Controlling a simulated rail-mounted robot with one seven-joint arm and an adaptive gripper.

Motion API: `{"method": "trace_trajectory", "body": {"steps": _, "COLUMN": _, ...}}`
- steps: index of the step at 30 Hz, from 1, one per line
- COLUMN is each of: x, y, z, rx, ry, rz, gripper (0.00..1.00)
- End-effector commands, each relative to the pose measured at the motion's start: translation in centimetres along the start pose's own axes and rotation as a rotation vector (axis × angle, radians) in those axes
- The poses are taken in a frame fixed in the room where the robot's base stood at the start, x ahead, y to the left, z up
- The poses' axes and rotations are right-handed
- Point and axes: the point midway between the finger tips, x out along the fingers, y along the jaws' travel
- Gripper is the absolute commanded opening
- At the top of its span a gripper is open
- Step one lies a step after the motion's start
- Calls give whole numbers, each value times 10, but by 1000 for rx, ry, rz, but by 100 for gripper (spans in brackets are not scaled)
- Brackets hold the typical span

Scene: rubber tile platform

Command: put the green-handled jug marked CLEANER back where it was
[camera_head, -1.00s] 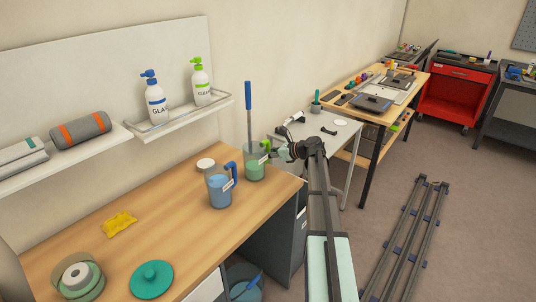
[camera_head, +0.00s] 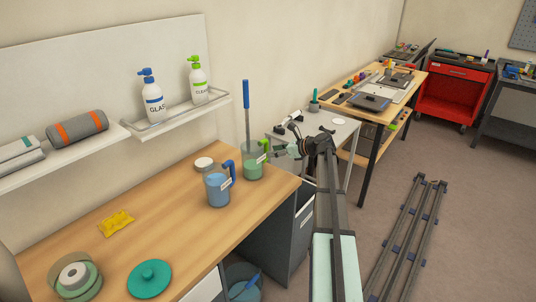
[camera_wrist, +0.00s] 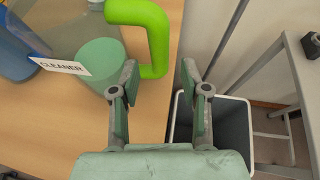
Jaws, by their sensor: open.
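The green-handled jug (camera_head: 253,165) stands upright on the wooden bench near its right end, beside a blue-handled jug. It is clear, with green contents, and the wrist view shows its CLEANER label (camera_wrist: 62,66). Its green handle (camera_wrist: 158,38) points toward my gripper (camera_wrist: 160,78). My gripper is open and empty, its fingers just short of the handle, apart from it as far as I can tell. In the head view my gripper (camera_head: 277,150) is just right of the handle.
The blue-handled jug (camera_head: 217,188) stands close by, left and nearer. A white lid (camera_head: 204,163), yellow cloth (camera_head: 116,223) and teal lid (camera_head: 149,279) lie on the bench. A grey bin (camera_wrist: 232,126) is below the bench edge. Spray bottles stand on a wall shelf (camera_head: 180,121).

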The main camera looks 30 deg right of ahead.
Motion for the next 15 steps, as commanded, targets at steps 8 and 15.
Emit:
{"method": "trace_trajectory", "body": {"steps": 8, "x": -52, "y": 0, "z": -1, "rx": 0, "ry": 0, "rz": -2, "gripper": 46}}
{"method": "trace_trajectory", "body": {"steps": 15, "x": -72, "y": 0, "z": 0, "rx": -1, "ry": 0, "rz": 0, "gripper": 46}}
